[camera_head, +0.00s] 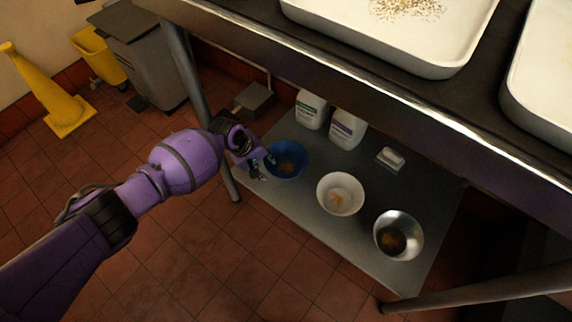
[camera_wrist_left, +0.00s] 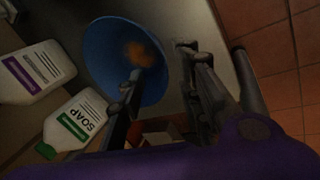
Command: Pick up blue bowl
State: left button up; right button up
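The blue bowl (camera_head: 291,155) sits on the lower metal shelf (camera_head: 300,205), at its left end, with some brownish stuff inside. It also shows in the left wrist view (camera_wrist_left: 104,62). My left gripper (camera_head: 262,167) is at the bowl's near left rim. In the left wrist view, my left gripper (camera_wrist_left: 160,62) is open, with one finger over the bowl's inside and the other outside its rim. The rim lies between the fingers; I cannot tell if either touches it. My right gripper is not in view.
A white bowl (camera_head: 340,194) and a steel bowl (camera_head: 398,235) stand to the right on the shelf. Two soap jugs (camera_head: 311,109) (camera_head: 346,130) stand behind. The upper table's edge (camera_head: 330,80) hangs over the shelf, and a table leg (camera_head: 187,75) is beside my arm.

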aim_at(270, 169)
pick_arm(q)
jog(key=b+x, duration=0.3)
jog(key=x, duration=0.2)
jog(key=shift+w+f, duration=0.15)
jog(key=shift+f, duration=0.05)
jog(key=shift+w+r, duration=0.1)
jog(key=shift+r, duration=0.05)
jog(key=shift+c, duration=0.3)
grip_shut()
